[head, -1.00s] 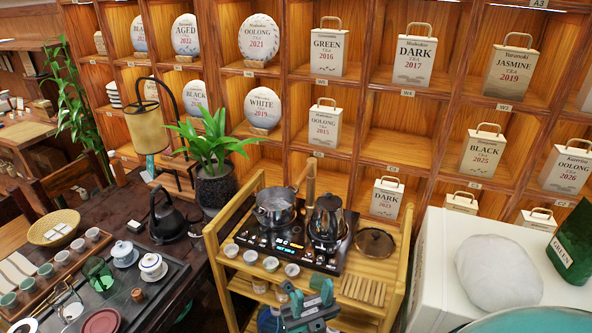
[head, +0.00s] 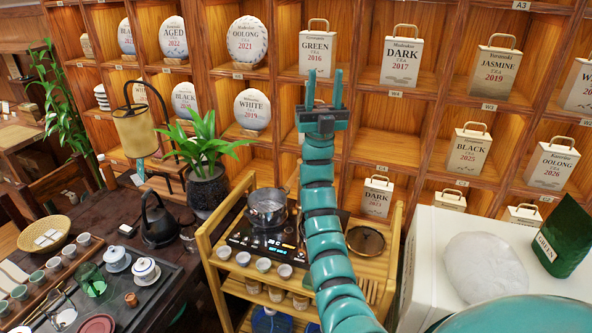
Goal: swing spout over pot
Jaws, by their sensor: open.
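The silver pot (head: 266,212) sits on the left side of the black cooktop (head: 248,238), upon a light wooden cart. My gripper (head: 324,88) is open and empty, with its two teal fingers pointing up in front of the shelves. It is above and to the right of the pot, apart from it. My teal arm hides the right part of the cooktop, including the place of the dark kettle. I cannot clearly make out the spout; the area just right of the pot is largely behind my arm.
A round lid (head: 366,240) lies on the right of the wooden cart (head: 207,262). Small cups (head: 263,264) line its front edge. A potted plant (head: 207,180) and a black kettle (head: 158,222) stand at left. A white box (head: 415,285) stands at right.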

